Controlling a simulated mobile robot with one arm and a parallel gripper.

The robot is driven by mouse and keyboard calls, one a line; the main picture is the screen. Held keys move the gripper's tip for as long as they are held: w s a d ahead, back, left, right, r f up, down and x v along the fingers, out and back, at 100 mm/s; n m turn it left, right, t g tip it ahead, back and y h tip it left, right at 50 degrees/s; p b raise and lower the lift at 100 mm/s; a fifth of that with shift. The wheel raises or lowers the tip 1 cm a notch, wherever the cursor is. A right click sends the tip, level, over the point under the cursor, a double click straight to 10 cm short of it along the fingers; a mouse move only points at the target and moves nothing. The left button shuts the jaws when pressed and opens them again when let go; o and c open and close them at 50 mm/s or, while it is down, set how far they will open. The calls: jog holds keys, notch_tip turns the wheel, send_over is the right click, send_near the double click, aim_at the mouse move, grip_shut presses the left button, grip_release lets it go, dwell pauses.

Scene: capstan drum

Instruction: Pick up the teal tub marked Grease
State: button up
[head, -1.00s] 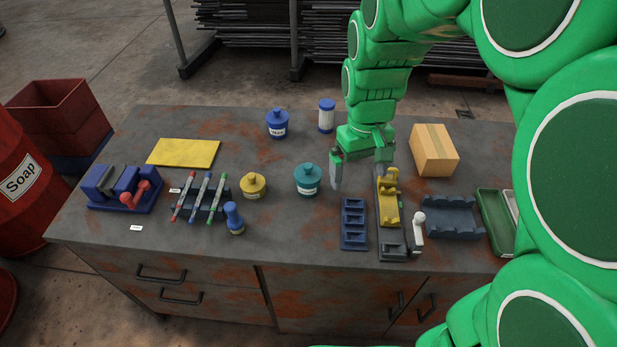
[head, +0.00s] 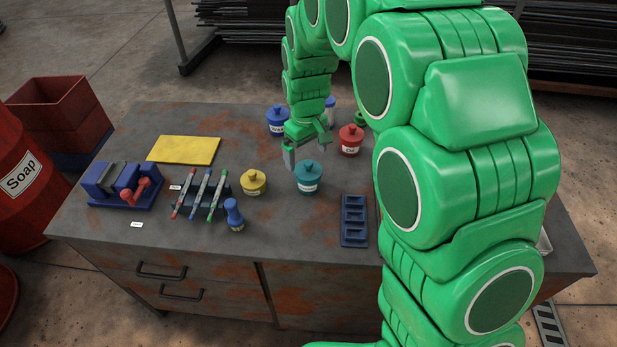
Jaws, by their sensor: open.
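The teal tub (head: 308,178) stands upright on the workbench (head: 290,232), near its middle, with a white label facing the camera and a knobbed lid. The label's word is too small to read. My gripper (head: 307,152) is open and empty, just above and behind the tub in the picture. One finger shows to the left of the tub's lid and the other to the upper right. I cannot tell whether either finger touches the tub.
A yellow tub (head: 253,182) stands close on the left. A blue tub (head: 277,120) and a red tub (head: 350,140) are behind. A blue slotted tray (head: 354,220) lies at front right. Marker pens (head: 200,195) and a blue stamp (head: 234,214) are left. My arm hides the bench's right side.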

aim_at(309, 162)
jog(key=shift+w+d+f, duration=0.1)
jog(key=shift+d+f, duration=0.05)
jog(key=shift+f, duration=1.7)
jog(key=shift+d+f, duration=0.15)
jog(key=shift+f, duration=1.7)
jog(key=shift+c, duration=0.2)
jog(key=c, duration=1.1)
jog(key=shift+c, duration=0.2)
jog(key=shift+r, duration=0.1)
